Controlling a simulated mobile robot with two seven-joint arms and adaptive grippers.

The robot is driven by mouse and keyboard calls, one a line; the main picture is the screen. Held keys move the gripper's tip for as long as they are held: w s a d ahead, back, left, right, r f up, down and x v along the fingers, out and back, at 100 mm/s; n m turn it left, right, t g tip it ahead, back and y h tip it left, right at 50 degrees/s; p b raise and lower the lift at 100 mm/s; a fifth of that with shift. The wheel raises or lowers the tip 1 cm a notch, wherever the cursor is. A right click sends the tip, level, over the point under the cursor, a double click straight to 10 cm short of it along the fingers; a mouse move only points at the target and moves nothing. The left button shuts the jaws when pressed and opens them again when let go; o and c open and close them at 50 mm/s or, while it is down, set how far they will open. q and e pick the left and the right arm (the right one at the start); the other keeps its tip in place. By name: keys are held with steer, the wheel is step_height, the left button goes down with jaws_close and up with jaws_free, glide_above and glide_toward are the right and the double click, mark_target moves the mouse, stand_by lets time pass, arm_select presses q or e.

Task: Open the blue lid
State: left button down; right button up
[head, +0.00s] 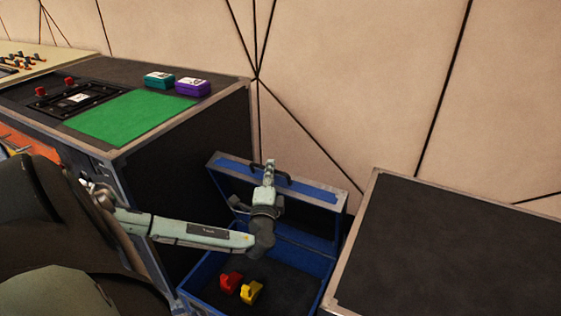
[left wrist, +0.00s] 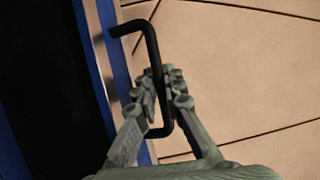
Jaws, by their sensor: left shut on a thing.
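The blue lid (head: 325,197) stands raised at the back of the blue case (head: 203,303) in the head view, tilted up from the case's opening. A black handle (left wrist: 153,62) is fixed on the lid's edge. My left gripper (head: 269,167) is at this handle, and in the left wrist view its fingers (left wrist: 163,90) are closed around the handle's bar. The lid's blue edge (left wrist: 113,60) runs down the left of the wrist view. Inside the case lie a red piece (head: 231,282) and a yellow piece (head: 251,292). My right gripper does not show.
A dark console (head: 205,150) with a green panel (head: 133,117), a teal box (head: 158,80) and a purple box (head: 192,87) stands left of the case. A dark-topped block (head: 450,250) stands close on the right. A beige wall (head: 360,80) is behind.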

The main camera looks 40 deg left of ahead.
arm_select(q)
steer(key=shift+s+d+f, duration=0.15)
steer(key=shift+s, duration=0.25)
steer(key=shift+s+d+f, duration=0.1)
steer(key=shift+s+d, duration=0.05)
steer(key=shift+s, duration=0.25)
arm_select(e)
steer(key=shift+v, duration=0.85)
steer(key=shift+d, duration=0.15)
arm_select(q)
steer(key=c, duration=1.6)
jaws_free()
steer(key=v, duration=1.2)
